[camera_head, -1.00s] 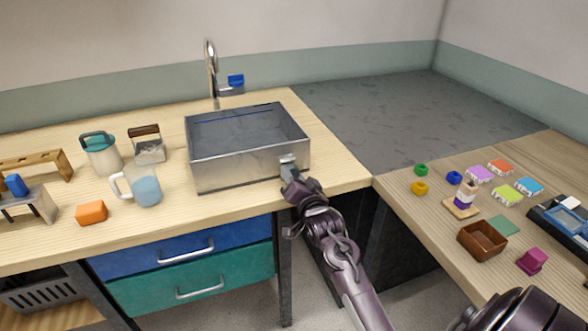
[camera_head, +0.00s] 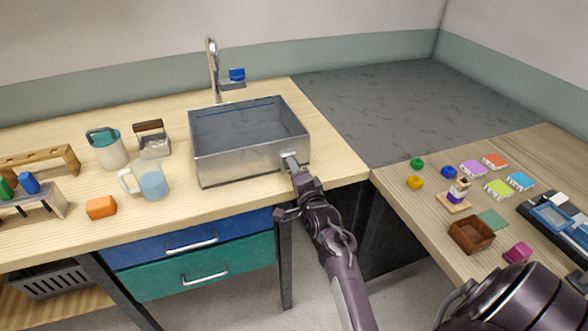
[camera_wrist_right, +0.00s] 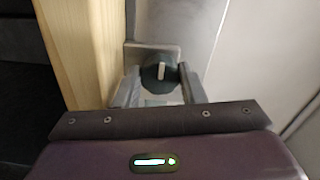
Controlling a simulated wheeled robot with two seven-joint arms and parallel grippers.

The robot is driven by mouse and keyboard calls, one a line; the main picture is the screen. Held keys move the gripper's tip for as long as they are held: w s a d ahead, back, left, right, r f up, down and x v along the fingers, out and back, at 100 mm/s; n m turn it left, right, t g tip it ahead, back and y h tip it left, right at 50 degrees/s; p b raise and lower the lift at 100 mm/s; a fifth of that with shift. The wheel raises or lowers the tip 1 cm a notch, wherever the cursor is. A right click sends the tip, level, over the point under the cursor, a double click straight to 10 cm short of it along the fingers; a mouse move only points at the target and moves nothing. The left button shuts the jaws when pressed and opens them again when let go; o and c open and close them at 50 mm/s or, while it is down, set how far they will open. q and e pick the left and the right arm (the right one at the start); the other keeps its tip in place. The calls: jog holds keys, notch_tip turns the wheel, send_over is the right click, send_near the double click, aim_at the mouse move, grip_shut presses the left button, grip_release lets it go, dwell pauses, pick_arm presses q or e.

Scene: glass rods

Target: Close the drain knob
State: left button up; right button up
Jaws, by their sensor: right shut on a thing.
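The metal sink (camera_head: 225,168) stands on the wooden counter. The drain knob (camera_wrist_right: 159,72), black with a pale upright mark, sits on a grey plate at the sink's front right corner. In the right wrist view it lies between the two fingers of my right gripper (camera_wrist_right: 160,88), which is shut on it. In the head view my right gripper (camera_head: 291,163) reaches the sink's front face and hides the knob. My left gripper is out of view.
A faucet (camera_head: 213,68) stands behind the sink. A pitcher of blue liquid (camera_head: 152,182) and an orange block (camera_head: 101,207) stand to its left. Drawers (camera_head: 190,245) lie below the counter. The right table holds a brown box (camera_head: 471,235) and several coloured pieces.

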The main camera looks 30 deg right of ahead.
dwell(0.5)
jog(key=o, duration=1)
jog(key=shift+f, duration=0.1)
jog(key=shift+s+a+f, duration=0.1)
